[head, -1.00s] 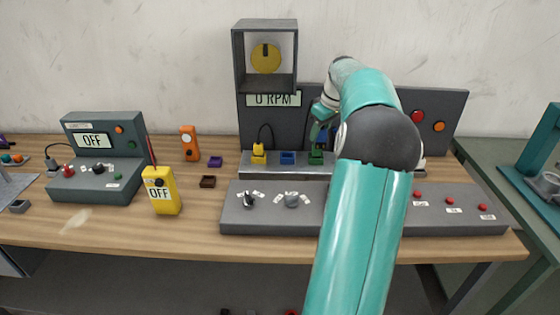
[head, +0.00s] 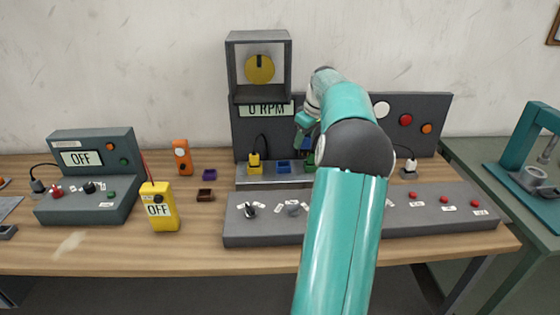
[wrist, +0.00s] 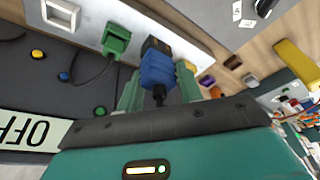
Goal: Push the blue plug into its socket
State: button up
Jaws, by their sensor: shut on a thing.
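The blue plug (wrist: 158,72) is between the fingers of my gripper (wrist: 158,90) in the wrist view, with its dark cable trailing toward the palm. My gripper is shut on it. A dark part shows at the plug's far end, close to the pale socket strip; I cannot tell whether they touch. In the head view my gripper (head: 308,140) is above the strip, up and right of the blue socket (head: 284,167). The plug hides the socket in the wrist view.
A green plug (wrist: 116,40) with a looped cable stands beside my finger; a yellow plug (head: 254,161) stands left of the blue socket. A knob console (head: 325,227) lies in front. A yellow meter (head: 159,207) stands at left.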

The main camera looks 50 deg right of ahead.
jog(key=w+f, duration=0.3)
jog(key=w+d+f, duration=0.1)
jog(key=w+f, duration=0.1)
jog(key=w, duration=0.2)
jog(key=w+d+f, duration=0.1)
jog(key=w+f, duration=0.2)
jog(key=shift+w+d+f, duration=0.25)
jog(key=shift+f, duration=1.55)
jog(key=shift+f, duration=0.15)
jog(key=o, duration=1)
